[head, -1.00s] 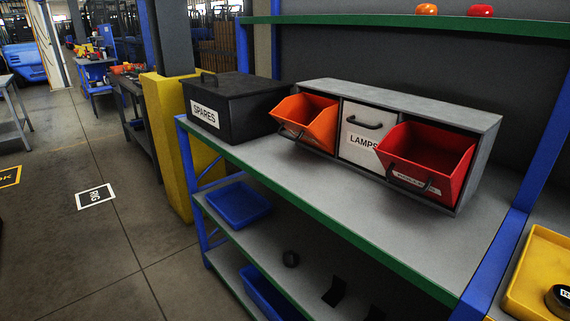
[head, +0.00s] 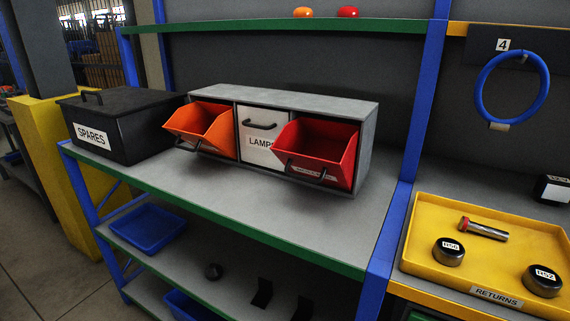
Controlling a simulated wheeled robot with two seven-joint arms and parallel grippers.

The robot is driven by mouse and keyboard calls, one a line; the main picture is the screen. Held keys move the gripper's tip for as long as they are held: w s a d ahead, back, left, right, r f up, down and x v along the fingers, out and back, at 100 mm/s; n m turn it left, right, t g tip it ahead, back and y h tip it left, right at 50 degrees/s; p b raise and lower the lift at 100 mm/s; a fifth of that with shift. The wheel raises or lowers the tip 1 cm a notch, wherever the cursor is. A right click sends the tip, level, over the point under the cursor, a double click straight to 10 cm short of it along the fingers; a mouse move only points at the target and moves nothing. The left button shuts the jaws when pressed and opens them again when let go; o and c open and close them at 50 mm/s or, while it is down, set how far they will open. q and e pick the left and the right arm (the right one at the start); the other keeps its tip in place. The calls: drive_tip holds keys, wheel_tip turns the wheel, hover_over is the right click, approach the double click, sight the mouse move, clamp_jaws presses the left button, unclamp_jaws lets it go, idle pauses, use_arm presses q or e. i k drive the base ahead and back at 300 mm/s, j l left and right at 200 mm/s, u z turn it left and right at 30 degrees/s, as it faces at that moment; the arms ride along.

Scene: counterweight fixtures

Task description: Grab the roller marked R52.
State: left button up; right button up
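The roller marked R52 (head: 543,284) is a short dark cylinder with a white label on its top. It stands upright in the right front part of a yellow tray (head: 428,268) labelled RETURNS, at the lower right. A similar dark roller (head: 448,255) stands in the left part of the tray; its label looks like R56 or R50, too small to be sure. A metal rod with a red end (head: 484,229) lies behind them. Neither of my grippers is in view.
A blue upright (head: 402,210) separates the tray's bay from the left shelf. That shelf holds a black SPARES box (head: 130,140) and a grey cabinet (head: 290,98) with open orange and red bins. A blue ring (head: 481,92) hangs above the tray.

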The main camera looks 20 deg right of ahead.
sight(543, 281)
drive_tip(key=z, duration=2.2)
